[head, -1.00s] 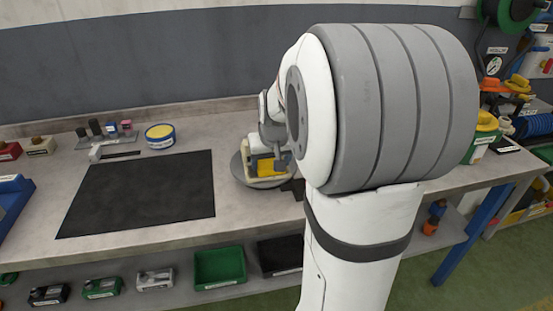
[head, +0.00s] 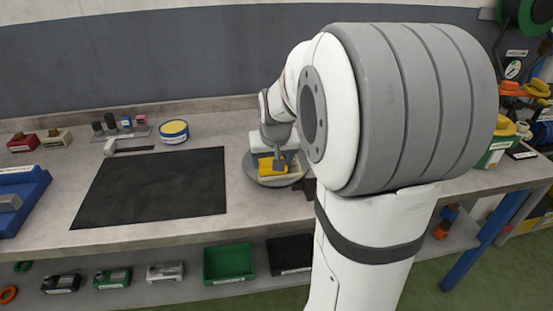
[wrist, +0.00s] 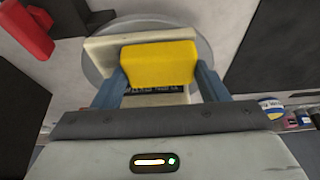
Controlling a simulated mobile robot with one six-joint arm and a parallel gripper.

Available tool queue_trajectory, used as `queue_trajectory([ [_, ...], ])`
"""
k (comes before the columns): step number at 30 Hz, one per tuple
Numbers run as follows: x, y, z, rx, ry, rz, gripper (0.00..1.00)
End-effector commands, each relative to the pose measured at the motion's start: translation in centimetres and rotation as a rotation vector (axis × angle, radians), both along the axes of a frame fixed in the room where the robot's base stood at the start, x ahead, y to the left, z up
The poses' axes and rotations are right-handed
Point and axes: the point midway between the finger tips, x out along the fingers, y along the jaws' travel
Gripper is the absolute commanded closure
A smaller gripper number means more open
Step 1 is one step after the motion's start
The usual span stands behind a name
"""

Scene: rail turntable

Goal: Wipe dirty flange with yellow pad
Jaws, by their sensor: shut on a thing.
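The yellow pad (wrist: 158,63) is between the two blue-grey fingers of my gripper (wrist: 160,82) in the wrist view. My gripper is shut on it. The pad also shows in the head view (head: 271,166), low over the round grey turntable (head: 262,183). A cream-coloured block or flange (wrist: 102,42) on the turntable (wrist: 205,50) lies behind and around the pad in the wrist view. The pad covers much of it, and I cannot tell whether they touch. Dark printed lettering shows just below the pad. No dirt can be made out on the visible part.
A black mat (head: 150,188) lies on the bench left of the turntable. A round yellow-and-blue tin (head: 174,131) and a small rack (head: 125,130) stand at the back. Green and black trays sit on the lower shelf.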

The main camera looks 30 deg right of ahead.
Motion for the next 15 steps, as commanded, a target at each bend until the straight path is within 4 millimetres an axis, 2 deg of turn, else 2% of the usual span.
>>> queue_trajectory([
  [7,0.1,0.3,0.0,0.000,-0.001,0.000,0.51],
  [15,0.5,1.8,-0.2,0.000,-0.001,0.002,0.51],
])
